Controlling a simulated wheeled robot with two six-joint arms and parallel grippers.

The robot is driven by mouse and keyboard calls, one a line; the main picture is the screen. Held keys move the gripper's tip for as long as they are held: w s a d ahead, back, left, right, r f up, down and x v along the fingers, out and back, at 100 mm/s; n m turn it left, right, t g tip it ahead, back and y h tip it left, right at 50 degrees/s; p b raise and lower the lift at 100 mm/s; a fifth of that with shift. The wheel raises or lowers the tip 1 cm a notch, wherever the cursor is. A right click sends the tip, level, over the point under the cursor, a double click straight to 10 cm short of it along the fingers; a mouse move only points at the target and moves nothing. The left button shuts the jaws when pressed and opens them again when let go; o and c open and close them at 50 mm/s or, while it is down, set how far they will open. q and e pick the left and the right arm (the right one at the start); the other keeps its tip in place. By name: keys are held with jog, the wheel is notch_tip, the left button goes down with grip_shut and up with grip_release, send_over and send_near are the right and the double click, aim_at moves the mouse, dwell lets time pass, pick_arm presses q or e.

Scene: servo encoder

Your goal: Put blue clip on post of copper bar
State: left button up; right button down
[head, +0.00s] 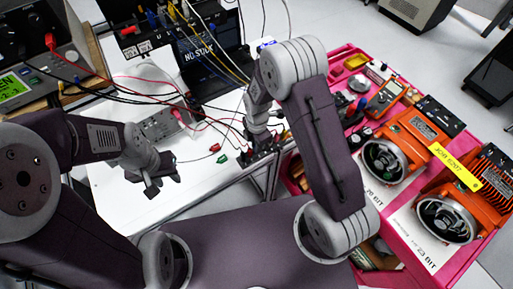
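My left gripper (163,184) hangs over the white table (118,222) at the left. Its fingers look apart, with nothing visible between them. My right gripper (263,148) is low at the table's right part, beside the pink cart. Its fingers are small and dark among other dark parts, so I cannot tell whether it holds anything. A red clip (215,147) and a green clip (221,159) lie on the table between the two grippers. I cannot make out a blue clip there. The copper bar and its post cannot be made out; my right arm may hide them.
Red and black cables cross the table from a grey box (162,123). The pink cart (408,232) at the right carries orange motors (405,140) and a multimeter (385,97).

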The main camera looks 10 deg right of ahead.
dwell(0.4)
jog(key=shift+r+p, duration=2.2)
jog(key=shift+r, duration=0.4)
jog(key=shift+d, duration=0.1)
